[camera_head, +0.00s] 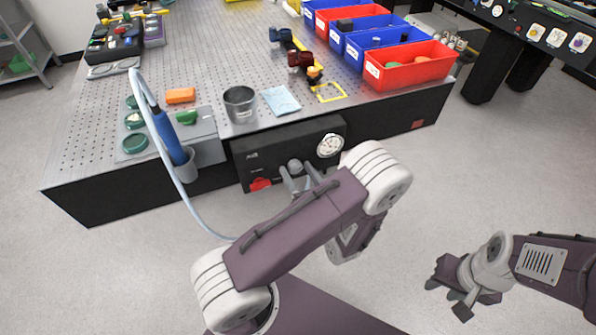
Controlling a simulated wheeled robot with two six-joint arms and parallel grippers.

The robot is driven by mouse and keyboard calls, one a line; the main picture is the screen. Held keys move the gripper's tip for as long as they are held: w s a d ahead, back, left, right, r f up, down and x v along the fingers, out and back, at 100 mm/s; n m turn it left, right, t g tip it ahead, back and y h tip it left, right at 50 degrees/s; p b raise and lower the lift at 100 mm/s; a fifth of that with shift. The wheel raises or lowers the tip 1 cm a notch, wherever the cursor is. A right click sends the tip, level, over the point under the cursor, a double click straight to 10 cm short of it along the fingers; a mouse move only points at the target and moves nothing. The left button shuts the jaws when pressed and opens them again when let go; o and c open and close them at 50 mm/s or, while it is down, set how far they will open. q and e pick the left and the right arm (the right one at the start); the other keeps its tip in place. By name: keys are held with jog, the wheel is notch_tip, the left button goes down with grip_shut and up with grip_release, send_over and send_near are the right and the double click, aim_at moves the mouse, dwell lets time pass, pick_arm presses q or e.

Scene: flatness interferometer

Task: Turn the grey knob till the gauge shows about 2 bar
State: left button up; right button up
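The grey knob (295,166) is on the front of a black panel (262,150) set in the bench's front side. The round white pressure gauge (330,145) is to the right of the knob on the same panel; its needle is too small to read. My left gripper (296,176) is at the knob, with its fingers on either side of it. I cannot tell whether the fingers press on the knob, and my arm hides part of the panel's lower right. My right gripper (446,298) is open and empty above the floor at the right, away from the panel.
A red knob (260,184) is at the panel's lower left. A blue hand tool (168,136) with a pale hose stands in a grey holder on the left. A metal cup (240,104), a light-blue cloth (281,101) and red and blue bins (410,68) are on the perforated bench top.

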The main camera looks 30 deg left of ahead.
pick_arm(q)
jog(key=v, duration=0.9)
jog(key=shift+p, duration=0.35)
